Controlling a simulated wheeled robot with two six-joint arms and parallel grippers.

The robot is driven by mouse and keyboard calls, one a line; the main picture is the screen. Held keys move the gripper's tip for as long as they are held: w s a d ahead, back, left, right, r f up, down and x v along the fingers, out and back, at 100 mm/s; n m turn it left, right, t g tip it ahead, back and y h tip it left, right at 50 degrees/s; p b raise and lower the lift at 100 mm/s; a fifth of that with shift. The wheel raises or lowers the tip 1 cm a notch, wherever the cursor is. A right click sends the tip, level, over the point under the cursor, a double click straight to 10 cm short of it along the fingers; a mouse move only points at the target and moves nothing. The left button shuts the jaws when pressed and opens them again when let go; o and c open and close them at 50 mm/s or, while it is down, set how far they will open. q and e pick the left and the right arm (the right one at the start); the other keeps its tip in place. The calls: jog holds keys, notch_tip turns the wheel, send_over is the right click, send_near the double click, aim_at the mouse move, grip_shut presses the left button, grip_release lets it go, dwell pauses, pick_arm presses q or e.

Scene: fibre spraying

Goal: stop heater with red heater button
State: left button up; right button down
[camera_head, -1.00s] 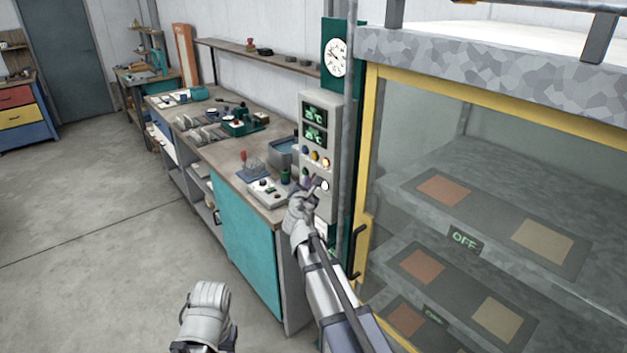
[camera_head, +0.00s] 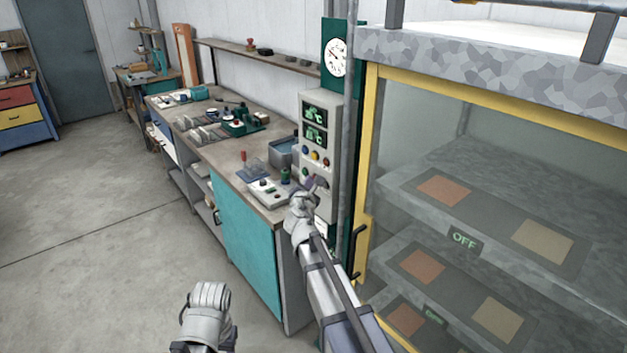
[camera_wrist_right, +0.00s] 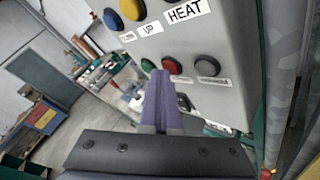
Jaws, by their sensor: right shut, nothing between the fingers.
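The grey control panel (camera_head: 322,150) beside the glass-doored cabinet carries an upper row of blue, yellow and red buttons. The upper red button (camera_head: 326,162) looks unlit. In the right wrist view, the "HEAT" label (camera_wrist_right: 188,11) is at the top; its button is mostly cut off. Below are a green button, a red button (camera_wrist_right: 172,64) and a grey button (camera_wrist_right: 208,66). My right gripper (camera_head: 313,184) is shut and empty. Its purple fingers (camera_wrist_right: 161,78) are in front of the lower row, overlapping the lower red button's left edge; contact is unclear. My left gripper (camera_head: 207,297) hangs low over the floor, jaws unclear.
The workbench (camera_head: 221,152) with tools and a small box of controls (camera_head: 268,192) stands left of the panel. A vertical pipe (camera_head: 346,110) and the cabinet's yellow door frame (camera_head: 368,150) are close on the right. A shelf sign (camera_head: 464,241) reads "OFF". The floor at left is clear.

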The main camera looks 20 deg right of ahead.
jog(key=shift+s+a, duration=0.3)
jog(key=shift+a, duration=0.35)
jog(key=shift+a, duration=0.1)
jog(key=a, duration=0.1)
jog(key=s+a, duration=0.1)
jog(key=a, duration=0.2)
jog(key=shift+s+a, duration=0.25)
jog(key=shift+s, duration=0.1)
dwell(0.5)
jog(key=s+a+f+m+g+y, duration=0.1)
jog(key=s+a+f+m+g, duration=0.1)
jog(key=s+f+m+g, duration=0.35)
jog(key=s+a+f+m+g, duration=0.2)
jog(key=s+a+f+m, duration=0.1)
jog(key=s+f+m, duration=0.55)
jog(key=s+a+f+m+g+y, duration=0.2)
jog(key=s+a, duration=0.3)
jog(key=s, duration=0.5)
jog(key=s+a+f+m+g+y, duration=0.2)
jog(key=s+a+g, duration=0.3)
jog(key=s, duration=0.5)
jog(key=shift+s+f+m+y, duration=0.25)
jog(key=shift+f+m+y, duration=0.15)
jog(key=shift+m, duration=0.5)
